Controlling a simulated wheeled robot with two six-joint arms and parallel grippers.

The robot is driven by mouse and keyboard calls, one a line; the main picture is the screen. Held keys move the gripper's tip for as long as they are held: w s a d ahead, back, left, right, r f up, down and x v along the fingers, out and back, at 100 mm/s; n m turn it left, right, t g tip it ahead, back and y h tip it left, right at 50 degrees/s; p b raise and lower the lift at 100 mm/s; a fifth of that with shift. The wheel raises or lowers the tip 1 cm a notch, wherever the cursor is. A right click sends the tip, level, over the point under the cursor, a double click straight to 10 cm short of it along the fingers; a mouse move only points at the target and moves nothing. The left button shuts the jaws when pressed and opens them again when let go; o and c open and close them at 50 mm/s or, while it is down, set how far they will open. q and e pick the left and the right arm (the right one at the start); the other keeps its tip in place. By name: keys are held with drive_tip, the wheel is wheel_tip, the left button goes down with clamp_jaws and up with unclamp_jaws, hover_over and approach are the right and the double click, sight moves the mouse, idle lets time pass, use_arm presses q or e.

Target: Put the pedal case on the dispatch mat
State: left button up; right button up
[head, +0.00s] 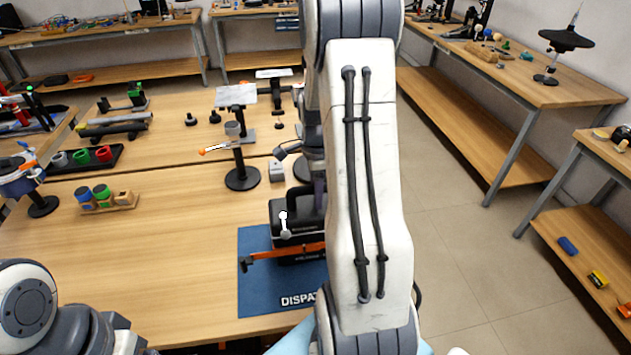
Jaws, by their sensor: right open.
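The pedal case (283,209), a dark box with a handle on top, is upright over the blue dispatch mat (254,292) at its back part. Its right side is hidden behind my right arm. Whether its whole base rests on the mat cannot be seen. My right gripper (308,174) is open, just above and behind the case by its handle, and partly hidden by my own arm. Any contact with the handle cannot be made out. My left gripper is out of view; only part of that arm shows at the lower left.
A round-based stand (242,178) is behind the mat. A wooden block with coloured cups (107,201) and a black tray (78,160) are at left.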

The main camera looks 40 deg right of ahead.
wheel_tip(320, 180, up, 12)
drive_tip(key=s+a+n, duration=0.2)
drive_tip(key=a+n, duration=1.2)
drive_tip(key=a, duration=0.8)
drive_tip(key=s+a+f+n+y, duration=0.1)
drive_tip(key=s+a+f+n, duration=0.2)
drive_tip(key=s+a+n, duration=0.9)
drive_tip(key=s+n, duration=0.3)
drive_tip(key=n, duration=0.2)
drive_tip(key=shift+s+a+n+b, duration=0.35)
drive_tip(key=shift+a+n+b, duration=0.05)
